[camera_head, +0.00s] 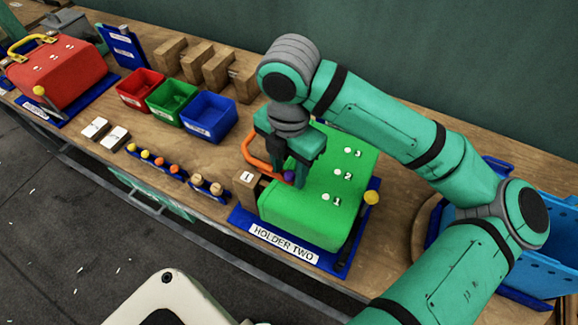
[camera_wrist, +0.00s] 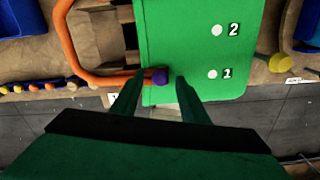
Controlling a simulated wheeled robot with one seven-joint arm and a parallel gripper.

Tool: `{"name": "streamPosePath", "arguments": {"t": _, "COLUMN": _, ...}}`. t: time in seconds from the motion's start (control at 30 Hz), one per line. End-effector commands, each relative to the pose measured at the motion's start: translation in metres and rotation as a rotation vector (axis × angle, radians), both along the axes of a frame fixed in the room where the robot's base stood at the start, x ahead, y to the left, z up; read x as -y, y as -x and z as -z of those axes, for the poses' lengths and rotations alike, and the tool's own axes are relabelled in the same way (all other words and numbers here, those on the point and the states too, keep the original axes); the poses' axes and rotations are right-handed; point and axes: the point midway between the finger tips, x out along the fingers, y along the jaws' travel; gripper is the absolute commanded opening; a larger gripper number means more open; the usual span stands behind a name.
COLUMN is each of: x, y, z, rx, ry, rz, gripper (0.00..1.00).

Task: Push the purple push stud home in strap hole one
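A green block-shaped body (camera_head: 310,215) sits in the blue holder labelled HOLDER TWO (camera_head: 285,244). White round spots stand beside printed numbers on its top; spot one (camera_head: 325,202) also shows in the wrist view (camera_wrist: 212,73). An orange strap (camera_head: 262,160) loops out over the body's left side; it shows in the wrist view (camera_wrist: 66,45). The purple stud (camera_wrist: 160,76) is at the strap's end, over the body's left edge, and shows in the head view (camera_head: 289,177). My gripper (camera_wrist: 154,78) is open, its fingers either side of the stud with visible gaps. Whether the stud is seated is unclear.
A wooden block (camera_head: 246,188) stands left of the green body. A yellow-knobbed lever (camera_head: 371,198) stands at its right. Red (camera_head: 142,88), green (camera_head: 171,98) and blue (camera_head: 207,117) bins stand further left, with a row of small coloured studs (camera_head: 160,162) near the bench's front edge.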

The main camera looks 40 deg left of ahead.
Motion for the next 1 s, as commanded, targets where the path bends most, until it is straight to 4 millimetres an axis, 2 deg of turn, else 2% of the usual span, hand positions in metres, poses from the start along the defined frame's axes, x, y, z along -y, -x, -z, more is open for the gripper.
{"name": "streamPosePath", "arguments": {"t": 0.23, "x": 0.0, "y": 0.0, "z": -0.001, "rx": 0.0, "ry": 0.0, "rz": 0.0, "gripper": 0.4}}
{"name": "streamPosePath", "arguments": {"t": 0.37, "x": 0.0, "y": 0.0, "z": -0.01, "rx": 0.001, "ry": 0.0, "rz": 0.0, "gripper": 0.4}}
{"name": "streamPosePath", "arguments": {"t": 0.8, "x": 0.0, "y": 0.0, "z": -0.086, "rx": 0.002, "ry": 0.001, "rz": 0.0, "gripper": 0.4}}
{"name": "streamPosePath", "arguments": {"t": 1.0, "x": 0.0, "y": 0.0, "z": -0.105, "rx": 0.002, "ry": 0.0, "rz": 0.001, "gripper": 0.4}}
